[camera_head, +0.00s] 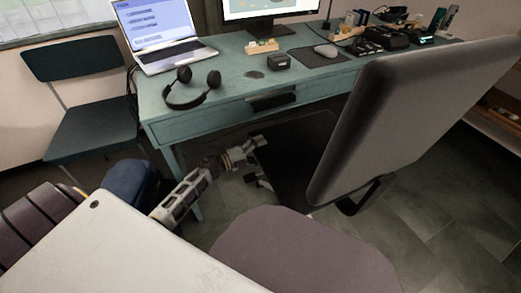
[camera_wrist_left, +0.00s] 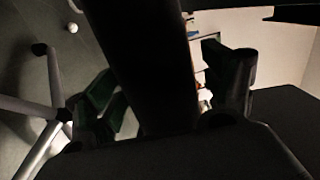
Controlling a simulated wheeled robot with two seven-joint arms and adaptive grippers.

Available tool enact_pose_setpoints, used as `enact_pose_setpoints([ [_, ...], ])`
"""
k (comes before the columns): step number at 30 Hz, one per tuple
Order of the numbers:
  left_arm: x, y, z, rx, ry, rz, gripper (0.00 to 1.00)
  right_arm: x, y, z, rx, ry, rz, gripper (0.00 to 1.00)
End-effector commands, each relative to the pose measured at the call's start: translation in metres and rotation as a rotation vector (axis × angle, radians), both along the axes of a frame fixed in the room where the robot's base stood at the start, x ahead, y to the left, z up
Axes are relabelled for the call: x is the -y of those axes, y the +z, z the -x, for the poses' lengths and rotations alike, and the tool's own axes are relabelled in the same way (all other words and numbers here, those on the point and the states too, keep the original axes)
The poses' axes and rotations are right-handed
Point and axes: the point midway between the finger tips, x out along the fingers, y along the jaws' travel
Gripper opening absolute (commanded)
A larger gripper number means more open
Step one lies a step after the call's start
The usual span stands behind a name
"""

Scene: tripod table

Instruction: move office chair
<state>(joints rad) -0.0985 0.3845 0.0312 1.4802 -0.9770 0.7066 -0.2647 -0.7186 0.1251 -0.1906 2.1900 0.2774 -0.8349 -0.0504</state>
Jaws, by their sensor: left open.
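The office chair (camera_head: 395,115) has a large grey backrest turned to the camera and tilted in the picture. Its dark seat (camera_head: 298,160) reaches toward the desk. My left gripper (camera_head: 256,146) is at the left edge of this seat, below the desk's front. In the left wrist view, the left gripper (camera_wrist_left: 165,95) is open, with a dark upright bar (camera_wrist_left: 150,60) between its fingers. I cannot tell whether the fingers touch the bar. Pale chair-base legs (camera_wrist_left: 52,90) show at the left there. My right gripper is not in view.
A teal desk (camera_head: 225,80) carries a laptop (camera_head: 160,35), headphones (camera_head: 190,92) and a mouse (camera_head: 326,50). A dark teal chair (camera_head: 90,125) stands left. A blue object (camera_head: 128,182) is on the floor. A mauve rounded surface (camera_head: 300,255) is in front. Tiled floor (camera_head: 440,215) is open at right.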

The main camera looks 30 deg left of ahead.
Motion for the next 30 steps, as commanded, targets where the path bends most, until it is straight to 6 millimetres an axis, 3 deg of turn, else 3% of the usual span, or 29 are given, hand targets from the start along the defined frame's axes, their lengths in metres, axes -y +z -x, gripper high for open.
enact_pose_setpoints([
  [14,-0.004,-0.001,0.008,-0.001,-0.002,0.001,0.83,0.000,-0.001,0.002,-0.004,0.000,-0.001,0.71],
  [30,-0.036,-0.001,0.051,-0.001,-0.001,0.000,0.83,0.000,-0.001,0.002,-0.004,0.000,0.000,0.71],
])
